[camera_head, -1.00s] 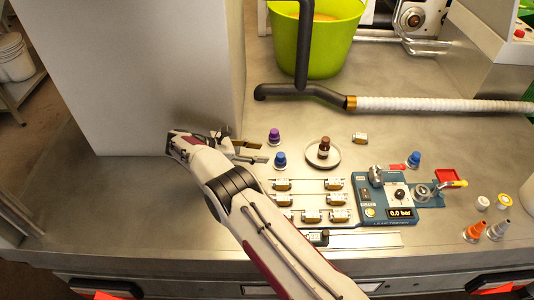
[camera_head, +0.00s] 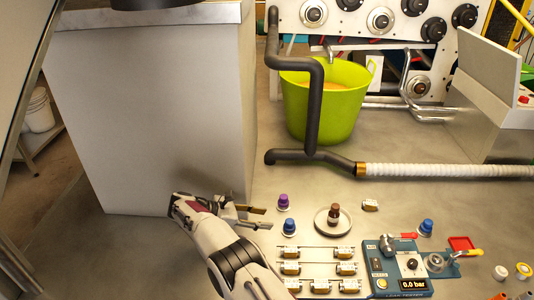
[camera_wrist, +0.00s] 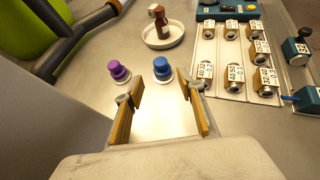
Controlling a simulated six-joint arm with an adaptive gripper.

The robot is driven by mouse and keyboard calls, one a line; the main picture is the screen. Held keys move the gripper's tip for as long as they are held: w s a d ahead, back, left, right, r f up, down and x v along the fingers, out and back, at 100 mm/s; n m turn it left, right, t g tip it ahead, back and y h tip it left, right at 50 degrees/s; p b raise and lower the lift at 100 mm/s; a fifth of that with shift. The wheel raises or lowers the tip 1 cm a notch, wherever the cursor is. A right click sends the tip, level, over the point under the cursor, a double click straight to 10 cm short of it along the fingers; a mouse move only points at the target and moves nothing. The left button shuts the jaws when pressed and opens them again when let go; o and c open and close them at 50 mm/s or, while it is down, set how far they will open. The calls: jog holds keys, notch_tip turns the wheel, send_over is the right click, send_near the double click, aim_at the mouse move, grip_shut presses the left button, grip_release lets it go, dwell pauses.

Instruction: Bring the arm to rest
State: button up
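My gripper (camera_head: 262,217) is over the metal table beside the large grey box, at the left of the small parts. In the wrist view my gripper (camera_wrist: 162,108) has its two tan-padded fingers spread apart, with only bare table between them. A blue-capped piece (camera_wrist: 162,69) stands just beyond the fingertips, and a purple-capped piece (camera_wrist: 118,71) stands to its left. Both also show in the head view, the blue one (camera_head: 290,226) and the purple one (camera_head: 284,202). Neither is held.
A brown bottle (camera_head: 334,213) stands on a round white dish (camera_head: 318,229). A rack of labelled fittings (camera_head: 307,269) and a blue tester reading 0.0 bar (camera_head: 377,262) lie right. A green bucket (camera_head: 346,104), black pipe (camera_head: 314,108) and grey box (camera_head: 150,120) stand behind and left.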

jog(key=a+r+n+t, duration=0.4)
jog(key=r+n+t, duration=0.2)
jog(key=r, duration=1.3)
jog(key=a+r+n+t, duration=0.3)
jog(key=r+n+t, duration=0.25)
jog(key=r, duration=1.45)
jog(key=w+d+r+n+t+y, duration=0.1)
jog(key=d+r+n+t+y, duration=0.1)
jog(key=r+n+y, duration=0.45)
jog(key=w+d+r+n+t+y, duration=0.1)
jog(key=d+r+n+t+y, duration=0.15)
jog(key=r+n, duration=0.75)
jog(key=s+d+f+n+g, duration=0.5)
jog(key=s+d+f+n, duration=0.2)
jog(key=s, duration=0.8)
jog(key=s+d+f+n+g+y, duration=0.1)
jog(key=s+d+f+n+g, duration=0.4)
jog(key=s, duration=1)
jog(key=s+d+f+n+g+y, duration=0.1)
jog(key=s+d+f+n+g, duration=0.3)
jog(key=s+d+f+n, duration=0.5)
jog(key=s+d+f, duration=0.3)
jog(key=s+f, duration=0.1)
jog(key=s, duration=0.2)
jog(key=shift+f+n+g, duration=0.15)
jog(key=shift+n+g, duration=0.25)
jog(key=shift+d, duration=0.1)
